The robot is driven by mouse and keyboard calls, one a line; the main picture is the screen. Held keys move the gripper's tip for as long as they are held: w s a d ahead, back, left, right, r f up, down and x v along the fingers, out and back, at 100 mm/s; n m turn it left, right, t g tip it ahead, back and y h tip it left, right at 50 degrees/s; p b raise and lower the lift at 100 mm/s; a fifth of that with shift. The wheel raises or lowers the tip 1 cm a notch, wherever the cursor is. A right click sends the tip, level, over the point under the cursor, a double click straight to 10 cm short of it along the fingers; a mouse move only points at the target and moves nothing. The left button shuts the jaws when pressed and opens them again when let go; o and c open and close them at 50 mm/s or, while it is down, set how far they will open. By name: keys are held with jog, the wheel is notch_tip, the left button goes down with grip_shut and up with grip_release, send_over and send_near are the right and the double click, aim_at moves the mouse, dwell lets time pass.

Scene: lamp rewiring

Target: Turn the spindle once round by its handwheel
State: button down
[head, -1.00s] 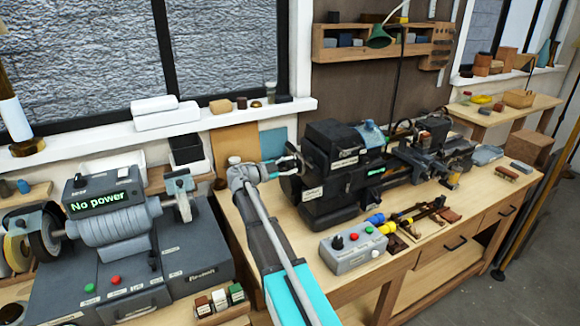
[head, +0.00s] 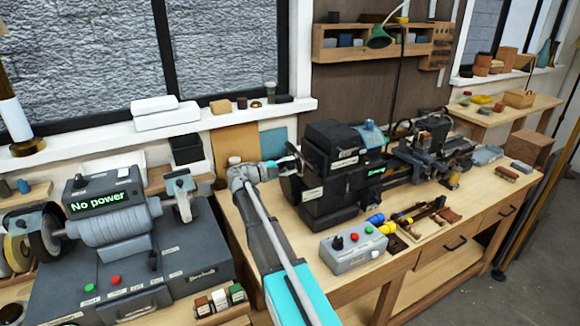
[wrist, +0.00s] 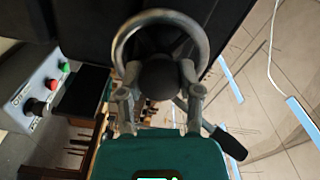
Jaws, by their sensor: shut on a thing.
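The handwheel is a metal ring (wrist: 160,14) in the wrist view, with a dark round hub (wrist: 160,80) below its upper rim. A lever with a black grip (wrist: 226,143) sticks out to the lower right. My gripper (wrist: 160,95) has one finger on each side of the hub, closed on the handwheel; the exact contact is partly hidden. In the head view my gripper (head: 284,163) is at the left end of the black lathe headstock (head: 330,170). The wheel is mostly hidden there by my arm and the headstock.
A grey control box (head: 353,247) with buttons stands in front of the lathe. Tools with yellow and blue handles (head: 385,222) lie beside it. A grinder (head: 110,220) reading "No power" stands at the left. The window sill (head: 225,118) runs behind.

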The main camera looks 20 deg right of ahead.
jog(key=shift+s+f+m, duration=0.1)
jog(key=shift+m, duration=0.6)
jog(key=shift+c, duration=1.3)
grip_release()
jog(key=shift+a, duration=0.1)
jog(key=a, duration=0.7)
jog(key=shift+a, duration=0.2)
